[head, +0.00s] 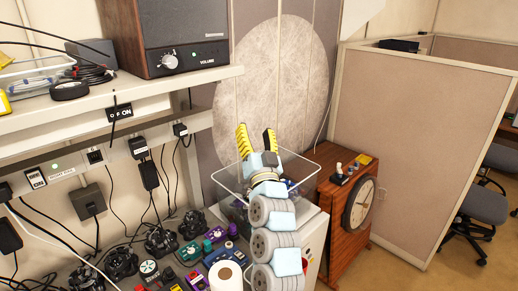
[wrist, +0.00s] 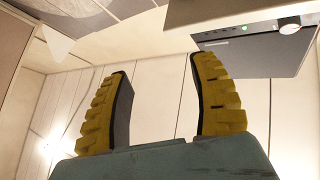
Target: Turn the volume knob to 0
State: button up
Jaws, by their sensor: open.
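The volume knob (head: 170,62) is a small pale round knob on the front of a dark speaker box (head: 185,28), beside a green light and the word VOLUME. Its setting is too small to read. The speaker stands on the upper white shelf. My gripper (head: 256,132) is open and empty, below and to the right of the speaker, apart from the knob. In the wrist view, my yellow-padded fingers (wrist: 157,68) are spread with nothing between them. The knob (wrist: 290,25) shows there at the upper right, with the speaker (wrist: 255,52) around it.
The white shelf (head: 115,95) edge runs below the speaker. Cables, plugs and adapters hang under it. Gamepads and a paper roll (head: 226,276) lie lower down. A clear bin (head: 225,180) is around my arm in the picture. A wooden clock cabinet (head: 345,225) stands right.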

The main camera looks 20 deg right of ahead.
jog(key=shift+s+d+f+m+h, duration=0.1)
jog(key=shift+s+f+m+h, duration=0.3)
jog(key=shift+f, duration=0.3)
jog(key=shift+s+d+f+m+h, duration=0.1)
jog(key=shift+s+f+m+h, duration=0.1)
jog(key=shift+f+h, duration=0.4)
jog(key=shift+s+d+f+m+h, duration=0.1)
jog(key=shift+s+f+m+h, duration=0.15)
jog(key=shift+f, duration=0.55)
